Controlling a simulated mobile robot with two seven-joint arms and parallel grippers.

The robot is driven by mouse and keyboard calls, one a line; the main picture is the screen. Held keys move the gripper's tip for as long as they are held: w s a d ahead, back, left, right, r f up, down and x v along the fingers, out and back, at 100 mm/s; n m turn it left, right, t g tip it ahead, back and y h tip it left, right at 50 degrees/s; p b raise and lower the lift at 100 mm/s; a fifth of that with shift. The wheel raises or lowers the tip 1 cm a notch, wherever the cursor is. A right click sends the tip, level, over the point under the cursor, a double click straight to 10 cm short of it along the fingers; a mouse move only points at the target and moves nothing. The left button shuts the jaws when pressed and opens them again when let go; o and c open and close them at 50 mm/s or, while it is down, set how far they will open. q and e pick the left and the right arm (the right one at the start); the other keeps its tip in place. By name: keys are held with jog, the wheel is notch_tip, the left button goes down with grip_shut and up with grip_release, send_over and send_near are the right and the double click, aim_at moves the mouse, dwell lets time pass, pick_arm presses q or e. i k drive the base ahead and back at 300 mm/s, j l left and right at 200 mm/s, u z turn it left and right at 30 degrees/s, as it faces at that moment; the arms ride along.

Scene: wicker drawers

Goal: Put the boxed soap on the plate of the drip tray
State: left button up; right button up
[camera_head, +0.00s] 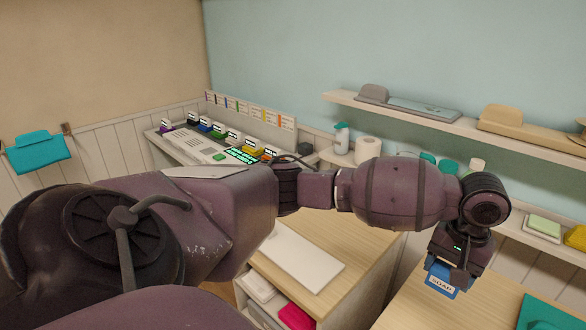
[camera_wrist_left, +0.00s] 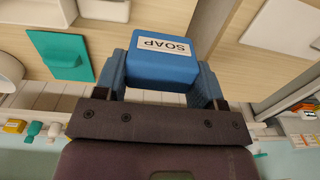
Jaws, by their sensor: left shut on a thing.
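My left gripper (camera_head: 455,268) points down and is shut on the blue boxed soap (camera_head: 441,281), whose white label reads SOAP. The soap is at the lower right of the head view, over a light wooden top. In the left wrist view the box (camera_wrist_left: 162,66) sits between the two fingers (camera_wrist_left: 160,78). A teal flat piece (camera_head: 554,314) is cut off at the lower right corner. A grey long tray-like piece (camera_head: 425,108) and a tan one (camera_head: 515,122) lie on the upper shelf. I cannot tell which is the drip tray. My right gripper is out of view.
The upper wall shelf (camera_head: 343,97) runs above my left wrist. A lower shelf holds a spray bottle (camera_head: 341,138), a paper roll (camera_head: 367,150), green soap (camera_head: 544,226) and a yellow item (camera_head: 576,237). The wooden top (camera_head: 410,310) near the soap looks bare.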

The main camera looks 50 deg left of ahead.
aim_at(305, 259)
jog(key=j+u, duration=0.1)
jog(key=j, duration=0.4)
jog(key=i+j+u, duration=0.15)
jog(key=j, duration=0.3)
jog(key=j+u, duration=0.1)
jog(key=j, duration=0.4)
jog(key=i+l, duration=0.05)
